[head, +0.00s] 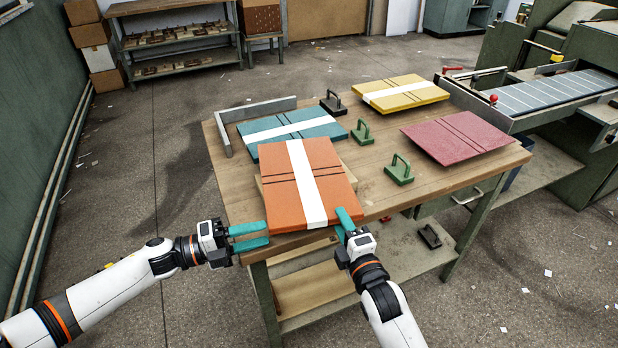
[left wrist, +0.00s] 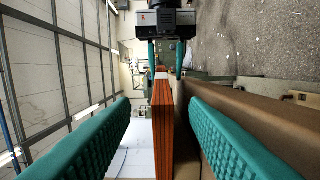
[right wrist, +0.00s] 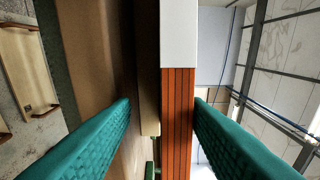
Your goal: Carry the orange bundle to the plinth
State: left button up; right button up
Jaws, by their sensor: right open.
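The orange bundle (head: 272,180), a flat stack with a white band across it, lies on a pale wooden block (head: 349,174) on the table. My left gripper (head: 257,236) is open at its near left corner. In the left wrist view the bundle's orange edge (left wrist: 162,130) stands in the gap between the spread fingers, touching neither. My right gripper (head: 347,222) is open at the near right corner. In the right wrist view the bundle's edge (right wrist: 177,120) and white band (right wrist: 179,35) lie between the fingers, nearer one of them. I cannot tell which thing is the plinth.
The wooden table (head: 375,195) also holds a teal bundle (head: 265,126), a yellow bundle (head: 415,88), a crimson bundle (head: 455,135), green handled blocks (head: 399,170) and a dark one (head: 333,103). A grey angled fence (head: 255,108) edges the back left. A machine (head: 555,95) stands right.

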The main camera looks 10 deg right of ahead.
pick_arm(q)
jog(key=a, duration=0.3)
jog(key=shift+s+a, duration=0.15)
jog(key=shift+a, duration=0.25)
jog(key=shift+a+r, duration=0.15)
jog(key=shift+s+r, duration=0.1)
jog(key=shift+r, duration=0.05)
jog(key=shift+d+r, duration=0.15)
jog(key=shift+d, duration=0.05)
pick_arm(e)
jog(key=s, duration=1.1)
jog(key=shift+s+d, duration=0.2)
jog(key=shift+d, duration=0.1)
jog(key=shift+f, duration=0.1)
